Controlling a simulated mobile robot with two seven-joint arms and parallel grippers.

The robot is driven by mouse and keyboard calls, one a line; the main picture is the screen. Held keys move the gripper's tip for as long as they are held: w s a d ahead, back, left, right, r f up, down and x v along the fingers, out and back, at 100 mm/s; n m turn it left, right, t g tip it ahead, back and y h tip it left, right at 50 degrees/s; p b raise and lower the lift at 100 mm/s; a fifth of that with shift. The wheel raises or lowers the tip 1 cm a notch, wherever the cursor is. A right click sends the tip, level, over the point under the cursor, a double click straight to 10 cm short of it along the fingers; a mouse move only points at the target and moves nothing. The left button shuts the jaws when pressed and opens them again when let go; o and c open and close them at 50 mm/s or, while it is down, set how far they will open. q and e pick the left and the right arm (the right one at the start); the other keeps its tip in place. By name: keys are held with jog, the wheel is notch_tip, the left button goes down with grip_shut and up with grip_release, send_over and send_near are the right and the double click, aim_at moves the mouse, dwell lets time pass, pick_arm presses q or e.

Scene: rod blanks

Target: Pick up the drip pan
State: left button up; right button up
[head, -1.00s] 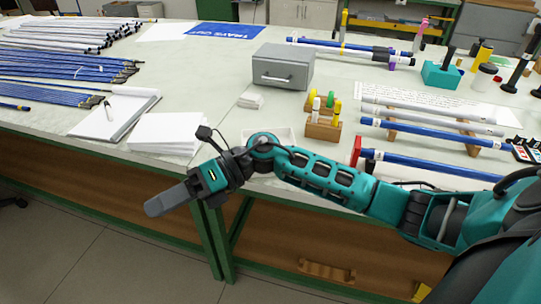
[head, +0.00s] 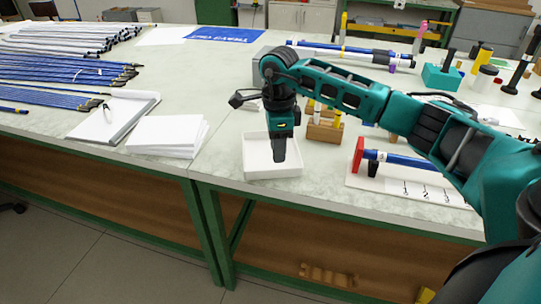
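The drip pan, a shallow white rectangular tray (head: 274,172), sits near the front edge of the pale bench, left of the rods. My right gripper (head: 279,155) points down over the pan, its fingers overlapping the pan's middle in the picture. It hides part of the pan's back wall and inside. The fingers show edge-on as one dark grey shape, so I cannot tell whether they are open or whether they touch the pan. My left gripper is not in view.
White paper sheets (head: 168,136) and a notebook with a pen (head: 115,115) lie to the left. A blue rod in a red-ended stand (head: 358,155) is to the right.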

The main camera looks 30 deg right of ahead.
aim_at(274, 168)
jog(key=f, duration=0.6)
jog(key=shift+w+a+f, duration=0.1)
jog(key=shift+a+f, duration=0.15)
jog(key=shift+a, duration=0.15)
grip_shut()
